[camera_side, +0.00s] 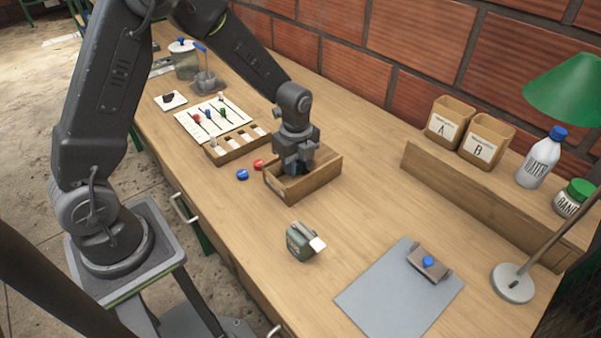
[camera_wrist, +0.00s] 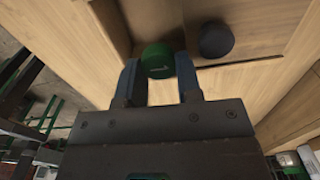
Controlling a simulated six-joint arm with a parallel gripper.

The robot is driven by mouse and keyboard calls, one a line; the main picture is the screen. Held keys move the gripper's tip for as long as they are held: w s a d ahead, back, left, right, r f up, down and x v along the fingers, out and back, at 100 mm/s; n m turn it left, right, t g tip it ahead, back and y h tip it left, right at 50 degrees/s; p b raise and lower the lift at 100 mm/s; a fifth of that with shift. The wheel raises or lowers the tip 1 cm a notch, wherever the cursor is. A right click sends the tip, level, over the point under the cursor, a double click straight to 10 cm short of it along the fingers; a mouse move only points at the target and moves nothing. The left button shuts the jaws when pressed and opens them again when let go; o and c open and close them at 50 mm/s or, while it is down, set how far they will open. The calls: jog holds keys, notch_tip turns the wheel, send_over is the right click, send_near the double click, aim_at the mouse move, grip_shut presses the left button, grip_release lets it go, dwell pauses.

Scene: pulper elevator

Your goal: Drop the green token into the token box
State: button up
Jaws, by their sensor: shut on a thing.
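The token box (camera_side: 316,186) is an open wooden box in the middle of the table in the side view. My gripper (camera_side: 292,170) points down into or just over its opening, toward the left end. In the wrist view, my gripper (camera_wrist: 157,68) is shut on the round green token (camera_wrist: 157,58), held between the two fingertips. A dark round piece (camera_wrist: 216,40) shows to the right of the green token, seemingly in the box. The green token is hidden by my gripper in the side view, and its height over the box floor is unclear.
A blue token (camera_side: 242,174) and a red token (camera_side: 259,164) lie left of the box. A slotted wooden rack (camera_side: 238,150) stands behind them. A small green case (camera_side: 300,241) and a grey mat (camera_side: 385,300) are in front, with bare table between.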

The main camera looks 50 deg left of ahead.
jog(key=o, duration=1)
jog(key=shift+r, duration=0.1)
notch_tip(320, 180, up, 14)
jog(key=shift+f, duration=0.15)
jog(key=shift+s, duration=0.1)
jog(key=s+d+r+n+t, duration=0.1)
jog(key=s+r+n+t, duration=0.1)
jog(key=s+n, duration=0.4)
jog(key=s+r+n+t, duration=0.1)
jog(key=s+r+n, duration=0.2)
jog(key=s+n, duration=0.3)
jog(key=s+d+r+n+t, duration=0.1)
jog(key=s+r+n+t, duration=0.1)
jog(key=s+n, duration=0.4)
jog(key=shift+s+d+r+n+t, duration=0.15)
jog(key=shift+s+r, duration=0.25)
jog(key=shift+s, duration=0.1)
jog(key=shift+s+d+r+n+t, duration=0.15)
jog(key=shift+s+r, duration=0.25)
jog(key=shift+s, duration=0.1)
